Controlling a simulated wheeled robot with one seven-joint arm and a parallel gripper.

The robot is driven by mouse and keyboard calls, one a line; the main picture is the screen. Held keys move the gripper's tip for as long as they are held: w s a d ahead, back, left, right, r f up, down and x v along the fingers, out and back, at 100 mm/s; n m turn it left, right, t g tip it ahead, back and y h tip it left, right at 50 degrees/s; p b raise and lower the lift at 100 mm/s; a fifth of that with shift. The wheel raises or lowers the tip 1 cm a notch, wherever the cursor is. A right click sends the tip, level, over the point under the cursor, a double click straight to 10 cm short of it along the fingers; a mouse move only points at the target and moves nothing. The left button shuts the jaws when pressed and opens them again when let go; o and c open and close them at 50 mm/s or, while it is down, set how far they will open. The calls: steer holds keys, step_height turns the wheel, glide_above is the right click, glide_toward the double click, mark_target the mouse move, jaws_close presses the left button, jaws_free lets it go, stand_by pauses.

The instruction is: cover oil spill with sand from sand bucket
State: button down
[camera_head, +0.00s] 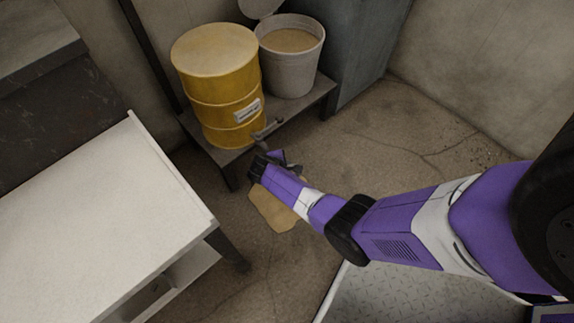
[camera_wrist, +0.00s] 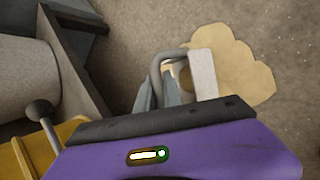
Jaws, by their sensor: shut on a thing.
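A flat tan patch (camera_head: 272,210) with a wavy edge lies on the floor, partly behind my arm; it also shows in the wrist view (camera_wrist: 245,70). I cannot tell how much of it is oil and how much is sand. The sand bucket (camera_head: 290,72) is a grey pail with tan sand inside, standing on a low stand. My gripper (camera_wrist: 162,88) is shut on a grey scoop (camera_wrist: 203,74) with a bent handle, held above the patch. The scoop's inside is mostly hidden. In the head view my gripper (camera_head: 268,158) is near the patch's upper edge.
A yellow barrel (camera_head: 215,85) with a tap (camera_head: 267,130) stands beside the bucket on the low stand (camera_head: 312,97), close to my gripper. A white table (camera_head: 95,225) is at the left. A grey cabinet (camera_head: 355,45) stands behind the bucket. Open floor (camera_head: 400,125) lies to the right.

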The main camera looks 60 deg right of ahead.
steer(key=s+a+r+t+h, duration=0.1)
steer(key=s+a, duration=0.1)
steer(key=s, duration=0.3)
steer(key=s+a+m+t+h, duration=0.1)
steer(key=s+a+h, duration=0.1)
steer(key=s, duration=0.3)
steer(key=shift+s+a+r+t, duration=0.3)
steer(key=shift+a+r+t, duration=0.1)
steer(key=shift+a, duration=0.25)
